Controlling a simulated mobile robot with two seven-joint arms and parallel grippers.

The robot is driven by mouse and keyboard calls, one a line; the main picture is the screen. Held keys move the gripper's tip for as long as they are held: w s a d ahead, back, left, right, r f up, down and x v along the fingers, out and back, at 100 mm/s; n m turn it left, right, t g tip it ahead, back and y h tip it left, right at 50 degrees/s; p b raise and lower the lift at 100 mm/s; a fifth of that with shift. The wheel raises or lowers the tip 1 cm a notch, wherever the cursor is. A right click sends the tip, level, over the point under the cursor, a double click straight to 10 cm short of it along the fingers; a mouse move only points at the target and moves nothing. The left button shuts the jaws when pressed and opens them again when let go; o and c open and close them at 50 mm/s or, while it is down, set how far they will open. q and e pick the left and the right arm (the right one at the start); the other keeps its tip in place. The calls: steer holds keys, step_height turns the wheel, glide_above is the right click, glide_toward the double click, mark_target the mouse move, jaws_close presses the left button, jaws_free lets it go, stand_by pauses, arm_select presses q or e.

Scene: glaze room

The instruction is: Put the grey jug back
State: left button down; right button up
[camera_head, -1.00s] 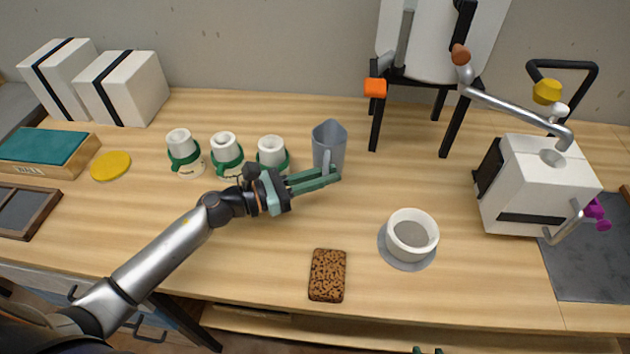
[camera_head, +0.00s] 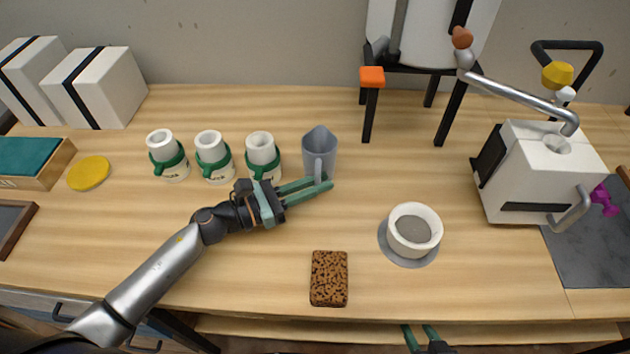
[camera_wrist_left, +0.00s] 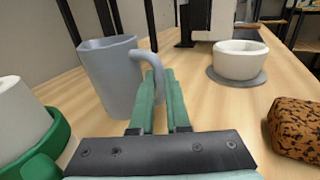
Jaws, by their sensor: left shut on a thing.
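The grey jug (camera_head: 320,148) stands upright on the wooden worktop, right of a row of white cups with green bands. Its handle faces the front. My left gripper (camera_head: 323,184) is shut on the jug's handle, with its green fingers on either side of it. In the left wrist view the jug (camera_wrist_left: 108,75) is at the left of the fingers (camera_wrist_left: 160,90), and its handle comes down between them. My right gripper (camera_head: 420,336) shows only as green fingertips at the bottom edge, apart from each other and empty.
The white cups (camera_head: 212,160) stand close left of the jug. A white bowl on a grey disc (camera_head: 409,258) and a brown speckled block (camera_head: 329,277) are in front to the right. A black stand (camera_head: 371,110) is behind; a white machine (camera_head: 535,180) stands right.

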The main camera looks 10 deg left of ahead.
arm_select(q)
steer(key=shift+f, duration=0.25)
steer(key=c, duration=0.9)
jaws_free()
arm_select(e)
steer(key=shift+f, duration=0.1)
arm_select(q)
steer(key=shift+r, duration=0.1)
steer(key=shift+r, duration=0.25)
steer(key=v, duration=0.4)
steer(key=b+v, duration=0.1)
steer(key=v, duration=0.1)
steer(key=shift+a+f, duration=0.1)
steer(key=shift+f, duration=0.2)
steer(key=b+v, duration=0.1)
steer(key=v, duration=0.4)
steer(key=shift+s+a+r, duration=0.15)
steer(key=shift+s+a, duration=0.15)
steer(key=shift+a, duration=0.05)
arm_select(e)
steer(key=shift+w+a+f, duration=0.1)
steer(key=shift+a+f, duration=0.5)
steer(key=shift+d, duration=0.1)
